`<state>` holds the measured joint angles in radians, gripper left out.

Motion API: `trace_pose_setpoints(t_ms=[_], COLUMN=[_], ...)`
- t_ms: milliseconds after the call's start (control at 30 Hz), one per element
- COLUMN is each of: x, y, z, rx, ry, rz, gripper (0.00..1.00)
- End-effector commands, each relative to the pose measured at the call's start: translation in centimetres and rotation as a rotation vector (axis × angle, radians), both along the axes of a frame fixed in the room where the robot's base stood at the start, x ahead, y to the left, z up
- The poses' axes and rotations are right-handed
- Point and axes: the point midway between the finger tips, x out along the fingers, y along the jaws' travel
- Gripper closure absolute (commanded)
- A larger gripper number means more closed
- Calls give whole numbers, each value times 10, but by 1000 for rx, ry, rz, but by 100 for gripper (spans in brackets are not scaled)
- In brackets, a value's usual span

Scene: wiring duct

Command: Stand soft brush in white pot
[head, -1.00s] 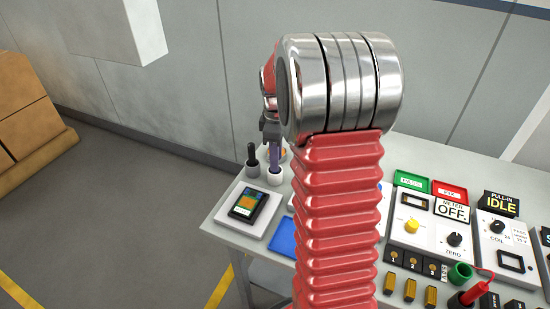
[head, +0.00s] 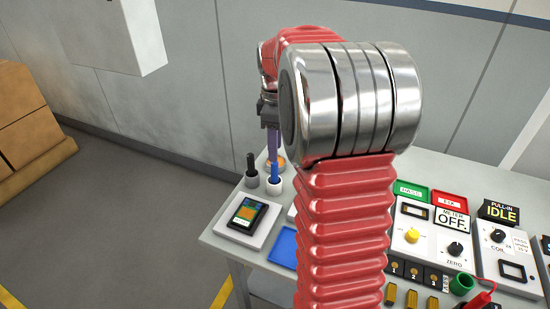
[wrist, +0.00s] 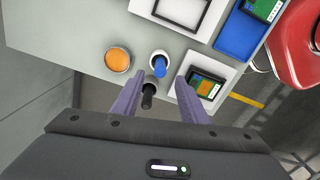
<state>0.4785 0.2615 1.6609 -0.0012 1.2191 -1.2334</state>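The white pot (head: 274,188) stands at the left end of the workbench. A blue-handled tool (head: 274,172), which looks like the soft brush, stands in it. In the wrist view the blue handle (wrist: 159,66) rises from inside the white pot's rim (wrist: 153,54), leaning slightly. My gripper (head: 272,146) is above the pot, fingers pointing down. In the wrist view its two purple fingers (wrist: 158,82) are spread apart with nothing held between them. The brush's lower end is hidden inside the pot.
A grey pot with a black-handled tool (head: 251,163) stands beside the white pot. An orange-topped round tin (wrist: 118,58) is close by. A device with a screen (head: 247,214) lies on a white pad, near a blue tray (head: 283,247). Instrument panels fill the bench's right side.

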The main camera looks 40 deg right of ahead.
Motion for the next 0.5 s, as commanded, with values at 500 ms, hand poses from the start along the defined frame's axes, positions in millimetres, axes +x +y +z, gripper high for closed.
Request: trace_pose_setpoints(t_ms=[500], x=[-1], y=[0], z=[54], rx=[0], ry=[0], rz=[0], gripper=[60])
